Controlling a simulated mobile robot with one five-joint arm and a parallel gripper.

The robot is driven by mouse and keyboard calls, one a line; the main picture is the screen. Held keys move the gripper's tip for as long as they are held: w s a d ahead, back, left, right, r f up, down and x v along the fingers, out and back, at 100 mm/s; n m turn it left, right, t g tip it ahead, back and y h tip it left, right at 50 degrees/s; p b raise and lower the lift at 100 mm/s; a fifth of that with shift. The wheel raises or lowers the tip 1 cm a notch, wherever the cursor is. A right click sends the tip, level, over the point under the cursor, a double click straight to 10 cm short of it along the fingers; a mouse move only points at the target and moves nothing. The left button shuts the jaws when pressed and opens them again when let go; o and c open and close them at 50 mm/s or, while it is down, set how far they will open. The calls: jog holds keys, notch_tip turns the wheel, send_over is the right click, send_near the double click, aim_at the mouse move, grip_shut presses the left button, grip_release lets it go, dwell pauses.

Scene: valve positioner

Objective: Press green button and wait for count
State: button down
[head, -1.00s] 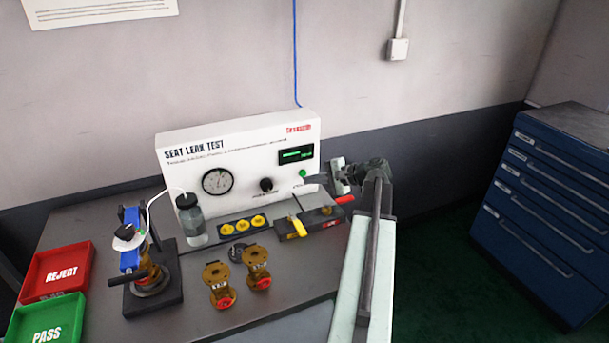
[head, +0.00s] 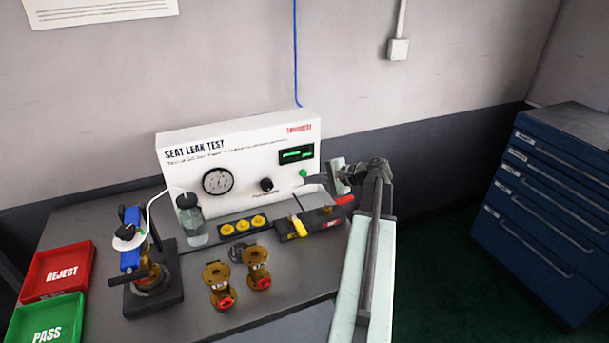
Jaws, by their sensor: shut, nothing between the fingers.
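The green button (head: 303,173) is a small round green spot on the front of the white seat leak test panel (head: 240,152), at its right side below the display. The dark display (head: 296,154) shows green characters too small to read. My gripper (head: 309,178) is shut and empty, its dark tip pointing left close beside the green button. I cannot tell whether the tip touches the button. My arm comes up from the lower right.
A clamp fixture with a blue frame (head: 130,240) stands at left. Two brass valves (head: 218,283) stand in front. A water bottle (head: 191,219), a tool tray (head: 322,222), a red reject bin (head: 57,268) and a green pass bin (head: 45,318) are on the bench.

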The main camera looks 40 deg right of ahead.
jog(key=shift+w+d, duration=0.1)
dwell(0.6)
jog(key=shift+w+d, duration=0.1)
jog(key=shift+w, duration=0.25)
jog(key=shift+w+d, duration=0.15)
jog(key=shift+w, duration=0.25)
dwell(0.6)
jog(key=shift+s, duration=0.15)
jog(key=shift+s+a, duration=0.3)
jog(key=shift+s, duration=0.35)
jog(key=shift+s+a, duration=0.3)
jog(key=shift+s, duration=0.5)
jog(key=shift+s+a, duration=0.35)
jog(key=shift+s, duration=0.4)
jog(key=shift+s+a, duration=0.3)
jog(key=shift+s, duration=0.5)
